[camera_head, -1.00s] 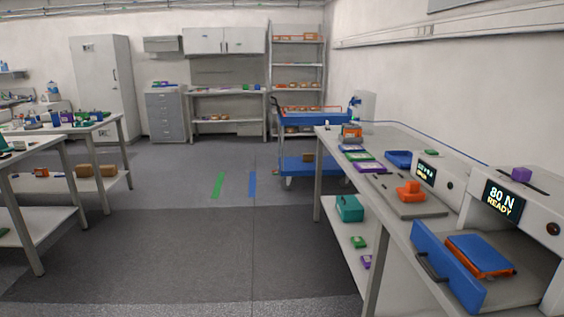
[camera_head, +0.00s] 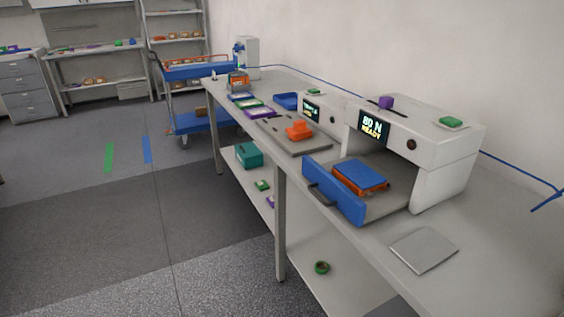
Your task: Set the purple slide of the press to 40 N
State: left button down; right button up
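The press (camera_head: 436,136) is a white box-shaped machine on the bench at the right of the head view. Its dark screen (camera_head: 373,127) reads "80 N READY". The purple slide (camera_head: 386,102) is a small block in a dark slot on the top of the press, near its back left. A blue drawer front (camera_head: 333,190) with a dark handle stands out from the press. Behind it lies an orange tray with a blue top (camera_head: 360,176). Neither of my grippers is in view.
The bench (camera_head: 490,245) carries a grey plate (camera_head: 423,250) in front of the press, a green block (camera_head: 451,121) on top of it, and a second machine (camera_head: 325,113) with an orange block (camera_head: 299,130) to its left. The floor at left is clear. A blue cart (camera_head: 196,70) stands behind.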

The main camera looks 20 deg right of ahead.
aim_at(384, 102)
jog(key=z, duration=1.5)
